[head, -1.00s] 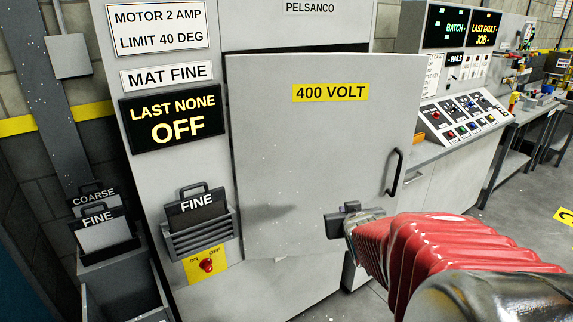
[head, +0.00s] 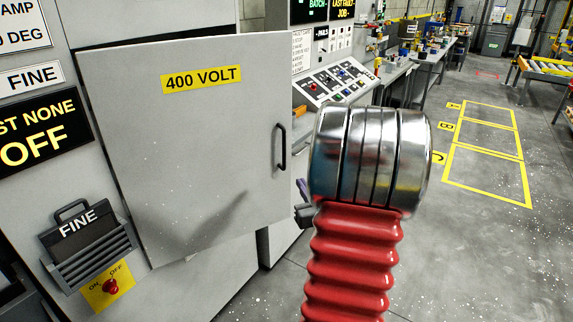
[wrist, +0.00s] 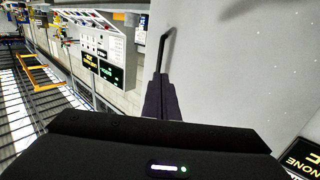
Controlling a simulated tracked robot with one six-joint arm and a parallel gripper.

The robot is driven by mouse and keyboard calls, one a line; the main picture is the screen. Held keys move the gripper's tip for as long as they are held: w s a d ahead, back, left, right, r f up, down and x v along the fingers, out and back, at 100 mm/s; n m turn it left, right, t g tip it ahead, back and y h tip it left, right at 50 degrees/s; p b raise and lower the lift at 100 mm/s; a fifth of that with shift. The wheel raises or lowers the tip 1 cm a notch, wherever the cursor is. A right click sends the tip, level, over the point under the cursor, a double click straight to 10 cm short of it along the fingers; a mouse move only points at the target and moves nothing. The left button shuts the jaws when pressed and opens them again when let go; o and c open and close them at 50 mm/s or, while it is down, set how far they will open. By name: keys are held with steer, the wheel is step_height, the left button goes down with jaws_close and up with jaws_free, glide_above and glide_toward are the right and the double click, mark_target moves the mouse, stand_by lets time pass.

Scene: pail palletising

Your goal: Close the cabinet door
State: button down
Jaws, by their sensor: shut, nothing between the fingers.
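The grey cabinet door (head: 205,140) with the yellow "400 VOLT" label stands ajar from the cabinet, its free edge with a black handle (head: 281,147) on the right. My gripper (head: 303,206) is just right of the door's lower right edge, mostly hidden behind my metal wrist and red sleeve. In the wrist view the closed dark fingers (wrist: 160,95) point along the door face (wrist: 255,70), with the handle (wrist: 164,50) beyond their tips. Nothing is held. I cannot tell whether the fingers touch the door.
A control desk (head: 335,82) with buttons stands behind and right of the door. A holder with a "FINE" plate (head: 80,225) and a red switch (head: 110,286) are on the cabinet's left front. Open floor with yellow marked boxes (head: 485,150) lies to the right.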

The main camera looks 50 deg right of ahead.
mark_target(284, 158)
steer(key=shift+w, duration=0.1)
steer(key=x, duration=1.4)
